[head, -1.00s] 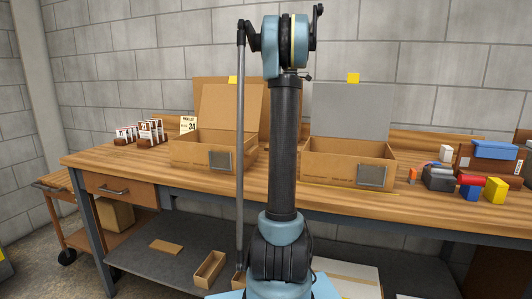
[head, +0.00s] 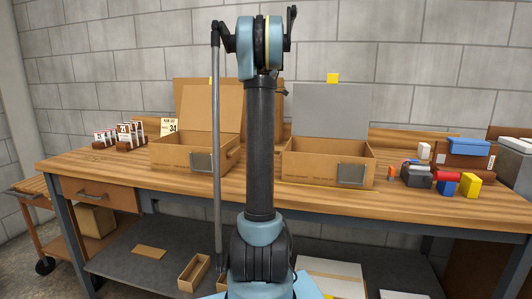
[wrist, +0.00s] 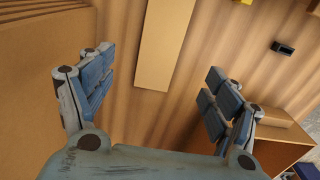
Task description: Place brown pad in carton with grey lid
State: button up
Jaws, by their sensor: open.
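The carton with the grey lid (head: 325,168) stands on the workbench, right of my arm in the head view. Its grey lid (head: 329,110) is raised upright at the back. A flat brown piece that looks like the brown pad (wrist: 166,45) lies on the striped wooden surface in the wrist view. My gripper (wrist: 150,85) is open and empty, with the piece beyond and between its spread fingers and not touching them. In the head view my gripper is out of sight and I cannot make out this piece on the bench.
A second carton with a brown lid (head: 190,152) stands left of my arm. Dark blocks with cards (head: 120,137) stand at the far left. Coloured blocks (head: 446,184) and a brown box with a blue item (head: 462,158) crowd the right. The lower shelf (head: 118,262) holds flat pieces and trays.

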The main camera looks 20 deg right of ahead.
notch_tip(320, 180, down, 11)
jog(key=shift+s+d+f, duration=0.1)
jog(key=shift+d, duration=0.05)
jog(key=c, duration=1)
notch_tip(320, 180, up, 10)
jog(key=shift+r, duration=0.1)
dwell(0.6)
